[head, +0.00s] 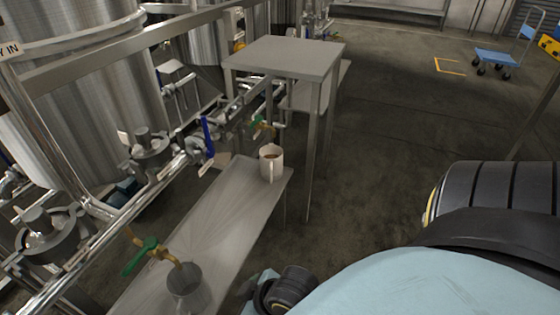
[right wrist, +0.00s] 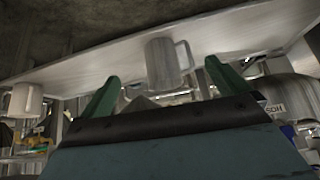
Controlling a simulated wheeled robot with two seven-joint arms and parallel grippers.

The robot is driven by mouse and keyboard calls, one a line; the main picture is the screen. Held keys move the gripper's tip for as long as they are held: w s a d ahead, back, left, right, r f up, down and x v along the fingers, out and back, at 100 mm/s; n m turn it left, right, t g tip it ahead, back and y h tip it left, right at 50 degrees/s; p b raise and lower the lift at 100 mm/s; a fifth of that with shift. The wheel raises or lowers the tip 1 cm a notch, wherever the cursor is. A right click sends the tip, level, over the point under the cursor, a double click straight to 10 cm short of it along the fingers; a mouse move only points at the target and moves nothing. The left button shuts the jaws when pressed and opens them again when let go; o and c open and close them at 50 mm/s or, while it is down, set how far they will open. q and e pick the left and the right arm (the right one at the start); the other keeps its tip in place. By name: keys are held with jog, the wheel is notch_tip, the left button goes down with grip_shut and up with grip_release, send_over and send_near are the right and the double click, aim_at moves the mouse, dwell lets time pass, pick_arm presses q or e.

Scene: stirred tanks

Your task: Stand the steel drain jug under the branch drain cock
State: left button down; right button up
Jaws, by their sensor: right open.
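The grey steel jug (head: 185,288) stands upright on the long bench at the bottom of the head view. A brass cock with a green handle (head: 146,253) is just above it in the picture; I cannot tell whether its outlet is over the jug's mouth. A second green-handled brass cock (head: 262,127) is farther back, near a white mug (head: 271,166). In the right wrist view, my right gripper (right wrist: 160,84) is open, its green fingers on either side of the jug (right wrist: 163,62) in the picture, not closed on it. My left gripper is not in view.
The steel bench (head: 215,225) runs alongside the pipework and tanks. A blue-levered valve (head: 208,136) projects near the mug. A taller steel table (head: 285,55) stands beyond the bench. Open floor lies to the right, with a blue trolley (head: 497,57) far back.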

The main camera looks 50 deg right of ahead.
jog(key=s+d+r+m+g+h, duration=0.1)
jog(key=s+d+r+g+h, duration=0.1)
jog(key=s, duration=0.5)
notch_tip(320, 180, up, 3)
jog(key=shift+d+r+m+g, duration=0.1)
jog(key=shift+d+m+g, duration=0.3)
jog(key=shift+d, duration=0.7)
